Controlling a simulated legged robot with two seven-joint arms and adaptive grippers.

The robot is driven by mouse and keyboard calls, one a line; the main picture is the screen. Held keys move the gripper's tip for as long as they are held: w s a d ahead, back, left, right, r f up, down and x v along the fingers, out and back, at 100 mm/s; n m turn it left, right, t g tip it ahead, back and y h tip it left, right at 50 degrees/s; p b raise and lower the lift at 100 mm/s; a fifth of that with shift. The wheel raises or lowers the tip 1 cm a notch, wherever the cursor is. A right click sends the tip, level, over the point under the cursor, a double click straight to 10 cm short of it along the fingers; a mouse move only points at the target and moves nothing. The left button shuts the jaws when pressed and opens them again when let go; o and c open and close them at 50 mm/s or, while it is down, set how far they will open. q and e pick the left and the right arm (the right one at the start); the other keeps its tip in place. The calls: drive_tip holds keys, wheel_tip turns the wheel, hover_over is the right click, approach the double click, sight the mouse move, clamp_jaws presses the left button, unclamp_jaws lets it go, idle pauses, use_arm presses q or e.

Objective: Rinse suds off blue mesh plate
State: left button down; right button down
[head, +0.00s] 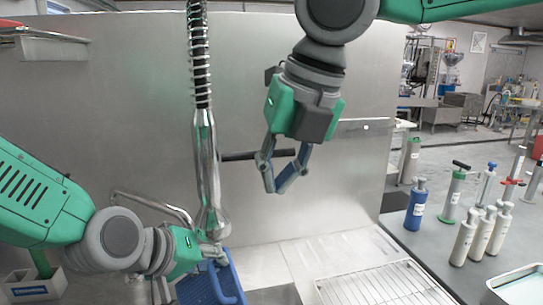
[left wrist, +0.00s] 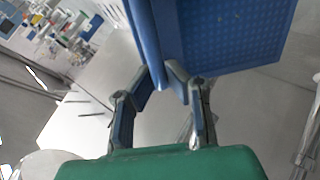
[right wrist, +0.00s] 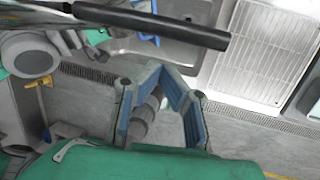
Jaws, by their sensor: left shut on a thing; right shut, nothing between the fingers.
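The blue mesh plate (head: 195,288) is at the bottom of the head view, low in the sink area. It fills the top of the left wrist view (left wrist: 245,40), where its perforated face shows. My left gripper (head: 218,257) is shut on the plate's edge or handle; its fingers (left wrist: 163,82) meet the blue part. A steel sprayer (head: 207,170) hangs on a spring hose, its head just above the plate. My right gripper (head: 278,188) is shut and empty, up in the air right of the sprayer; its fingertips (right wrist: 166,72) show in the right wrist view. I cannot make out suds.
A black-handled bar (head: 250,155) sticks out right of the sprayer, behind my right gripper. A wire rack (head: 385,288) lies at the lower right. A blue bottle (head: 415,207) and several pale cylinders stand on the right counter. A steel backsplash (head: 120,110) closes the back.

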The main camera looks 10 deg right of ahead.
wheel_tip(320, 180, up, 16)
drive_tip(key=s+h, duration=0.2)
drive_tip(key=h, duration=0.1)
drive_tip(key=w+x, duration=0.1)
drive_tip(key=x, duration=1.1)
drive_tip(key=shift+w+a+g, duration=0.3)
drive_tip(key=shift+w+a, duration=0.1)
drive_tip(key=shift+w, duration=0.1)
drive_tip(key=shift+f, duration=0.15)
